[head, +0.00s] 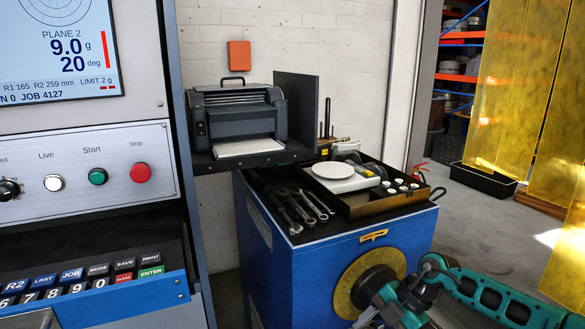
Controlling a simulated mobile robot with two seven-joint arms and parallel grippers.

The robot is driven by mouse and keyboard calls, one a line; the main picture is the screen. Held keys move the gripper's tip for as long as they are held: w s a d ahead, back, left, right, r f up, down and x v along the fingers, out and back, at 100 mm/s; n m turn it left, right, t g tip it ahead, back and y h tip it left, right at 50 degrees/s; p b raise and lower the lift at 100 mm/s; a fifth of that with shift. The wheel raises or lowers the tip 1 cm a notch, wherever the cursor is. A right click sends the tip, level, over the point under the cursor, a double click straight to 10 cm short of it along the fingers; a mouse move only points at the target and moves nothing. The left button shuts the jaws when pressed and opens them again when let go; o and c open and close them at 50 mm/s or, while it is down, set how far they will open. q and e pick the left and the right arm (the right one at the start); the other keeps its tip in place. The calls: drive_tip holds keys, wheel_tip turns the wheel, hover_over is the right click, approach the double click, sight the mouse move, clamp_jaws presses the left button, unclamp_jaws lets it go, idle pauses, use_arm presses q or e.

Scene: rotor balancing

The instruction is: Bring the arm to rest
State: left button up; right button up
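My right arm (490,298), teal and black, comes in from the lower right. It bends at a dark joint in front of the blue cabinet (330,270), and its further part runs down and left to the bottom edge of the view. I see no fingertips of my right gripper; that end is cut off by the frame. My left arm and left gripper are not in view. I cannot tell whether the arm touches the cabinet or its round brass-coloured disc (345,296).
A balancing console (95,130) with screen, buttons and keypad fills the left. A printer (238,115) sits on a dark shelf. Wrenches (300,207) and a tray (375,208) with a white scale (341,177) lie on the cabinet. Yellow curtains (510,90) hang at right. Floor (480,215) shows between.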

drive_tip(key=s+a+r+m+t+y, duration=0.25)
drive_tip(key=s+a+t+y, duration=0.2)
drive_tip(key=a, duration=0.35)
drive_tip(key=s+a+r+m+t+y, duration=0.1)
drive_tip(key=s+a+m+t+y, duration=0.3)
drive_tip(key=a, duration=0.5)
drive_tip(key=s+d+f+m+t+h, duration=0.1)
drive_tip(key=s+d+f+m+h, duration=0.5)
drive_tip(key=d+m, duration=0.2)
drive_tip(key=s+d+f+m+t+h, duration=0.1)
drive_tip(key=s+d+f+m+h, duration=0.5)
drive_tip(key=s+d+m+h, duration=0.1)
drive_tip(key=shift+s+d+f+m, duration=0.2)
drive_tip(key=shift+d+m, duration=0.45)
drive_tip(key=shift+d, duration=0.5)
